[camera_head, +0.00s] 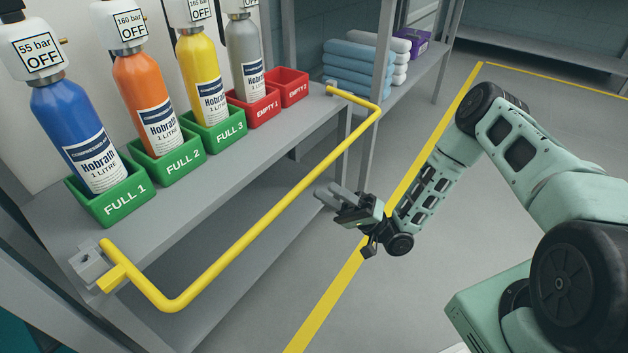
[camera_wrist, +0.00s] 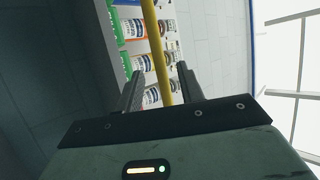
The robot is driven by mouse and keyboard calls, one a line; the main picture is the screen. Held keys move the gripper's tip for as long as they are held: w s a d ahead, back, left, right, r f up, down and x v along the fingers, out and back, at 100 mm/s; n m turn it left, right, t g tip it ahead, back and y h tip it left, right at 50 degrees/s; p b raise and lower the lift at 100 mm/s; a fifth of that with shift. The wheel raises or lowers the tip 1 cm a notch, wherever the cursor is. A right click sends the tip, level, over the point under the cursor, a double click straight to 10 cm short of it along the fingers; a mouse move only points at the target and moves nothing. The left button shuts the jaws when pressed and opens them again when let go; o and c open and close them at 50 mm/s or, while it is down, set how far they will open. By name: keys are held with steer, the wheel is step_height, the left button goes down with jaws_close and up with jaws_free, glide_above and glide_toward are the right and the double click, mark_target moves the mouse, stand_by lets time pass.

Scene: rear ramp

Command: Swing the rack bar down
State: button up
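The rack bar (camera_head: 262,226) is a yellow tube with bent ends. It juts out in front of the grey shelf, attached near the shelf's two ends, with its long run roughly along the shelf front. My gripper (camera_head: 327,196) is just right of the bar's middle, with its fingers pointing towards the shelf; a small gap shows between them and the bar. In the wrist view, the bar (camera_wrist: 156,45) runs up the picture, seen between the two parted fingers of my gripper (camera_wrist: 160,85). The gripper is open and holds nothing.
Several gas bottles, including a blue one (camera_head: 80,138) and an orange one (camera_head: 146,100), stand in green trays on the shelf behind the bar. Two red trays (camera_head: 288,84) sit further along. A second shelf with rolled towels (camera_head: 357,68) is beyond.

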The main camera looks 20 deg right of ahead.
mark_target(308, 176)
steer(key=v, duration=1)
steer(key=shift+d+f+p, duration=0.2)
steer(key=shift+f+p, duration=0.05)
steer(key=shift+p, duration=0.05)
steer(key=shift+s, duration=0.15)
steer(key=shift+c, duration=0.4)
